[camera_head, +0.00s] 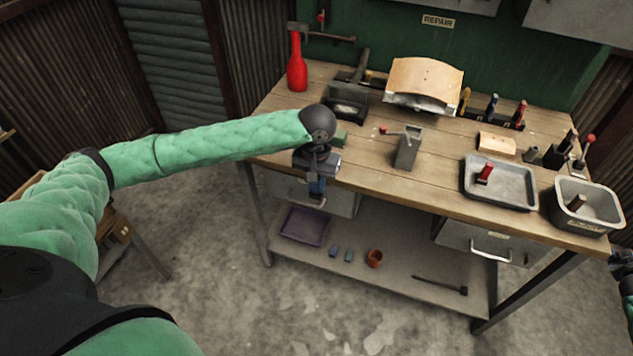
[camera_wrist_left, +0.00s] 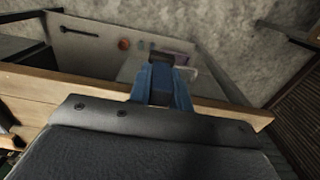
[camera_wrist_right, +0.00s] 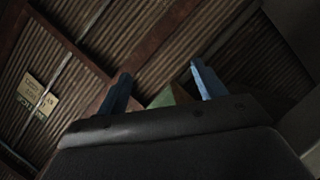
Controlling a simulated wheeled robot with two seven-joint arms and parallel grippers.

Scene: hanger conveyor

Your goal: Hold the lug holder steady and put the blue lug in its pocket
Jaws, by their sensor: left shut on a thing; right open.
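My left gripper (camera_head: 317,190) hangs just off the table's front edge, fingers pointing down. It is shut on a small dark bluish piece, which in the left wrist view (camera_wrist_left: 160,88) sits between the blue fingers and looks like the blue lug; the fingers hide much of it. A grey upright block with a red-knobbed lever (camera_head: 407,147) stands on the table to the right of this gripper; I cannot tell whether it is the lug holder. My right gripper (camera_wrist_right: 163,88) is open and empty; in the head view only part of that arm shows at the right edge.
A grey tray (camera_head: 475,193) holds a red piece (camera_head: 485,172). A bin (camera_head: 608,212) with a brown piece stands right of it. The lower shelf (camera_head: 405,279) holds small things.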

